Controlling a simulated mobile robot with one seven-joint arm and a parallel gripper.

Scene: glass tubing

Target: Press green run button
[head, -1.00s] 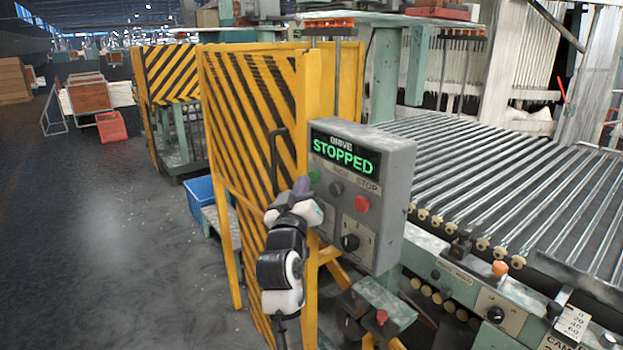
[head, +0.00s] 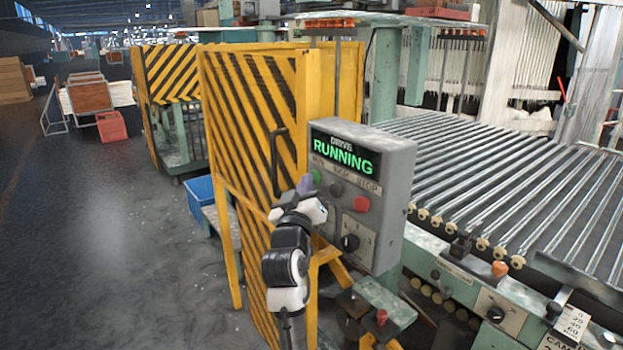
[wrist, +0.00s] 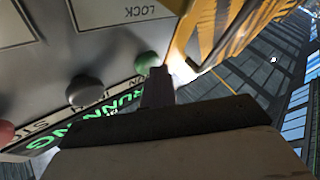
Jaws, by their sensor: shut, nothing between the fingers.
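The grey control box (head: 392,205) has a display (head: 343,157) that reads RUNNING in green letters under the word DRIVE. The green run button (head: 316,176) is at the left of the button row, partly behind my gripper (head: 305,186). In the wrist view the green button (wrist: 147,61) is right at the tip of my shut, empty gripper (wrist: 157,82). The fingertip overlaps the button's edge; I cannot tell whether they touch.
A grey-black button (head: 336,188) and a red stop button (head: 362,204) sit to the right of the green one. A black rotary knob (head: 350,242) is below. A yellow striped guard (head: 250,120) stands close at left. A roller conveyor (head: 490,170) is at right.

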